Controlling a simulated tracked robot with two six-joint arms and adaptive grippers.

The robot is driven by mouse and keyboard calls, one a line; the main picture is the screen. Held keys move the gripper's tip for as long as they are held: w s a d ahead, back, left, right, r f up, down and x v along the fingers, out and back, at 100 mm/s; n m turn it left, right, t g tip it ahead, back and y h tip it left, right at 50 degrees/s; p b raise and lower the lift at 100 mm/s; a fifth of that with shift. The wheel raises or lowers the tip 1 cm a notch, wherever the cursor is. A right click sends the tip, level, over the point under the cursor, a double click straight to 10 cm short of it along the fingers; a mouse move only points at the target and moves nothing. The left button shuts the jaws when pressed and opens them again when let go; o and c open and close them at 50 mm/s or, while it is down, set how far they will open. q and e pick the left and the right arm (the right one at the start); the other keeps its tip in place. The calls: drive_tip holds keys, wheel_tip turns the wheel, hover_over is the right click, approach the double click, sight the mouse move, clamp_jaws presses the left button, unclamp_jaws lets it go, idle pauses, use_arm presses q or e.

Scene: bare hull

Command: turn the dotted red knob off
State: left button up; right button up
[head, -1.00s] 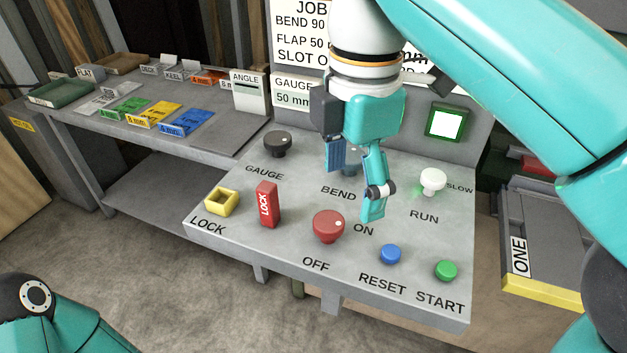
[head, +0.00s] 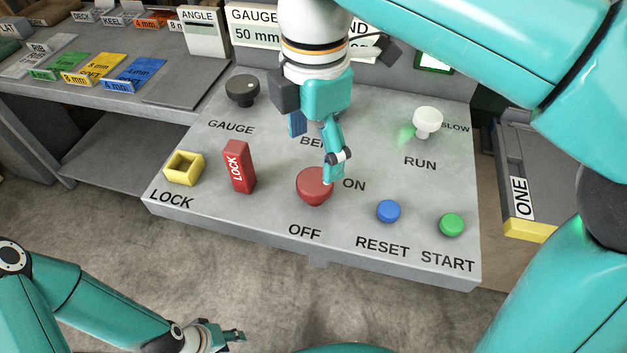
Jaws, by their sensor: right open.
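The red knob (head: 313,188) sits on the grey sloping panel between the words ON, to its right, and OFF, below it. Its white dot is hidden now behind a finger. My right gripper (head: 316,150) is open above the knob and points down. Its nearer finger overlaps the knob's upper right edge in the picture; I cannot tell whether it touches. The other finger is further back, by the partly covered word BEND. My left gripper (head: 232,337) is low at the bottom left, in front of the panel and away from the knob; its jaws are too small to judge.
A red LOCK block (head: 239,167) stands left of the knob, with a yellow square socket (head: 183,168) beyond it. Blue RESET (head: 388,211) and green START (head: 452,224) buttons are to the right. A black GAUGE knob (head: 242,90) and white RUN knob (head: 428,121) are behind.

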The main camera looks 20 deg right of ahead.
sight(315, 180)
wheel_tip(315, 180, down, 7)
drive_tip(key=shift+r+b, duration=0.15)
drive_tip(key=shift+b, duration=0.35)
